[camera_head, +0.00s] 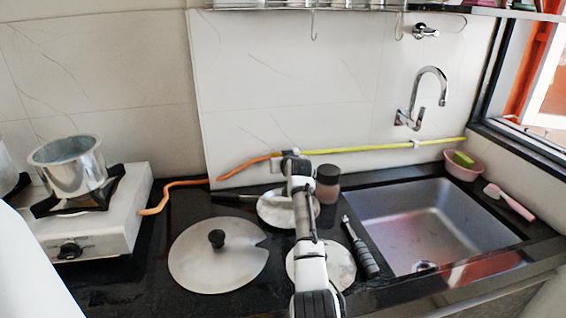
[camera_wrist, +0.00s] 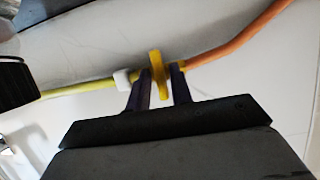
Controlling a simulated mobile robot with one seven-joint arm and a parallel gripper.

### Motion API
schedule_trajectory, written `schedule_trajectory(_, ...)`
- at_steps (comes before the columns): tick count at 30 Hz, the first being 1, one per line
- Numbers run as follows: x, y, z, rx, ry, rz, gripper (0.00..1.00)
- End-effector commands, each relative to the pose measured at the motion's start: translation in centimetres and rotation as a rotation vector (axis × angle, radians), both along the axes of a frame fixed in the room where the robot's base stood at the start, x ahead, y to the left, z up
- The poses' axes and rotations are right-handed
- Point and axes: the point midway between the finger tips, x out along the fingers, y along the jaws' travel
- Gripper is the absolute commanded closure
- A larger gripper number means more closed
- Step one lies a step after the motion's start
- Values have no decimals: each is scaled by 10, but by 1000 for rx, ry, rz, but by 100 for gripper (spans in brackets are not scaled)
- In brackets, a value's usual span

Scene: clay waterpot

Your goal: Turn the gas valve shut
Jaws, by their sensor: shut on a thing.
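The gas valve's yellow handle (camera_wrist: 156,62) shows in the wrist view between the two dark fingers of my gripper (camera_wrist: 161,80), which is shut on it. In the head view my gripper (camera_head: 289,160) is at the wall, where the orange hose (camera_head: 165,194) meets the yellow pipe (camera_head: 370,148); it hides most of the valve there. In the wrist view the yellow pipe (camera_wrist: 72,91) runs off to the left and the orange hose (camera_wrist: 235,38) to the upper right. The handle stands across the pipe line.
A white stove (camera_head: 100,225) with a metal pot (camera_head: 72,170) stands at the left. A lid (camera_head: 205,265), plates, a brown jar (camera_head: 327,188) and a dark-handled tool (camera_head: 360,250) lie around my arm on the black counter. A sink (camera_head: 430,225) is at the right.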

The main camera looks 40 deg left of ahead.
Motion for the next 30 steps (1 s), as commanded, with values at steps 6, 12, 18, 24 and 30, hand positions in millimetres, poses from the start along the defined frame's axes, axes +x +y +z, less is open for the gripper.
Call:
schedule_trajectory(6, 0, 0, 1, 3, 0, -1, 100)
schedule_trajectory(12, 0, 0, 1, 3, 0, -1, 67)
schedule_trajectory(18, 0, 0, 0, 1, 0, 0, 67)
schedule_trajectory(24, -2, -3, 1, 2, -1, 0, 67)
schedule_trajectory(30, -14, -18, 8, 2, -2, 0, 67)
